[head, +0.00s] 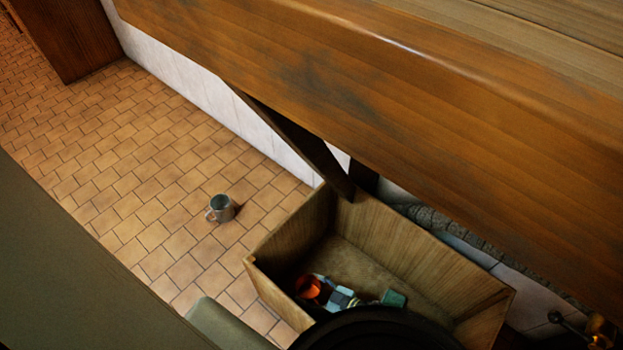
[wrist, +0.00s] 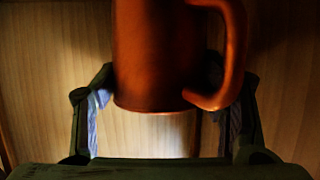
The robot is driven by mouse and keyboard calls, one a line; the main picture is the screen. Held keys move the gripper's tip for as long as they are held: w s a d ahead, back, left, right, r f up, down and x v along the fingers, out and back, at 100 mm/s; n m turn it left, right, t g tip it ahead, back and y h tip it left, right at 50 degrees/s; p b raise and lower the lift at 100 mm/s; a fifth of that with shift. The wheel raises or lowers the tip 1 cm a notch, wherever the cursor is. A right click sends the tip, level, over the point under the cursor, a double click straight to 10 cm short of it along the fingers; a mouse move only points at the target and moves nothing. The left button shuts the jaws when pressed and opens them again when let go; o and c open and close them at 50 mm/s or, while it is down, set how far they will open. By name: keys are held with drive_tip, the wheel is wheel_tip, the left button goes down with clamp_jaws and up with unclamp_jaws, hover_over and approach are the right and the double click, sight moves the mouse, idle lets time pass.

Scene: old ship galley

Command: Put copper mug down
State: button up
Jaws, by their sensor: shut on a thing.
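The copper mug (wrist: 152,55) fills the upper middle of the wrist view, with its handle to the right. My gripper (wrist: 160,88) has a finger on each side of the mug and is shut on it. In the head view the copper mug (head: 308,287) shows as a small orange shape inside a wooden box, beside my gripper (head: 325,291). Whether the mug touches the bottom of the box cannot be told. My own arm hides the near part of the box.
The open wooden box (head: 372,218) stands under a wooden counter (head: 400,90). A slanted dark brace (head: 300,140) runs down near its back corner. A grey metal mug (head: 221,208) stands on the tiled floor (head: 150,170) to the left, with clear tiles around it.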

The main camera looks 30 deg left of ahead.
drive_tip(key=shift+f+b, duration=0.4)
drive_tip(key=shift+f, duration=0.15)
drive_tip(key=o, duration=1.3)
drive_tip(key=shift+c, duration=0.2)
drive_tip(key=shift+r+p, duration=0.5)
drive_tip(key=p+v, duration=0.3)
drive_tip(key=v, duration=0.9)
drive_tip(key=shift+r, duration=0.1)
